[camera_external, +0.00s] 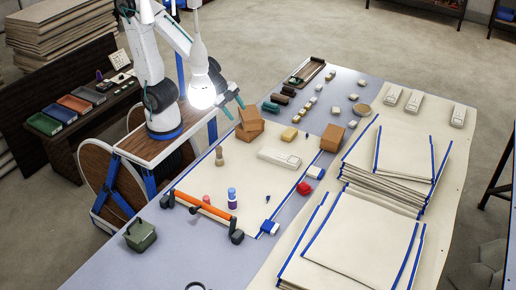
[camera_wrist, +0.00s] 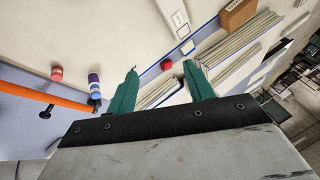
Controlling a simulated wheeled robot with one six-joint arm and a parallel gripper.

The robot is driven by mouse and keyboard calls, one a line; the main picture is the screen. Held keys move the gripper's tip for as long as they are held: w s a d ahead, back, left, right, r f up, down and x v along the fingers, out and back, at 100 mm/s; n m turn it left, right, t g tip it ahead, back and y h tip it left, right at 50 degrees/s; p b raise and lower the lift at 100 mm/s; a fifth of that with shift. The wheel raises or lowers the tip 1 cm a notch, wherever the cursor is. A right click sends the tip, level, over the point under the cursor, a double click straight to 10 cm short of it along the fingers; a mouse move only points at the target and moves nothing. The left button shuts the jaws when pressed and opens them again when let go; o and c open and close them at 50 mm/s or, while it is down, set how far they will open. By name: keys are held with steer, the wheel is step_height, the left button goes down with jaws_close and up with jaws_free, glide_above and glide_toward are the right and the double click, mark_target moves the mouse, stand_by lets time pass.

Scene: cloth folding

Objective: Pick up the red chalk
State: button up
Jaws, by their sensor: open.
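A small bright red lump (camera_external: 304,187) lies on the table beside the blue-edged sheet. In the wrist view the red lump (camera_wrist: 166,65) shows between my fingertips, beyond them. A short pinkish-red cylinder (camera_external: 207,199) stands near the orange-barred tool; it also shows at the left of the wrist view (camera_wrist: 57,73). I cannot tell from shape alone which of the two is the red chalk. My gripper (camera_external: 232,100), with teal fingers, is open and empty, high above the table. Its fingers spread apart in the wrist view (camera_wrist: 160,70).
A purple-and-blue cylinder (camera_external: 232,198) stands by the orange-barred tool (camera_external: 203,206). Cloth stacks (camera_external: 350,235) fill the right side. The sheet's middle is mostly clear.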

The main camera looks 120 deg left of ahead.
steer(key=w+d+f+m+t+h, duration=0.25)
steer(key=w+f+m, duration=0.25)
steer(key=w+f, duration=0.35)
steer(key=m+g+h, duration=0.5)
steer(key=m+h, duration=0.2)
steer(key=h, duration=0.5)
glide_toward(206, 197)
steer(key=x, duration=0.3)
steer(key=shift+s+a+f, duration=0.15)
steer(key=shift+f, duration=0.1)
steer(key=x, duration=0.7)
steer(key=shift+w+d, duration=0.2)
steer(key=shift+d, duration=0.05)
steer(key=c, duration=1.1)
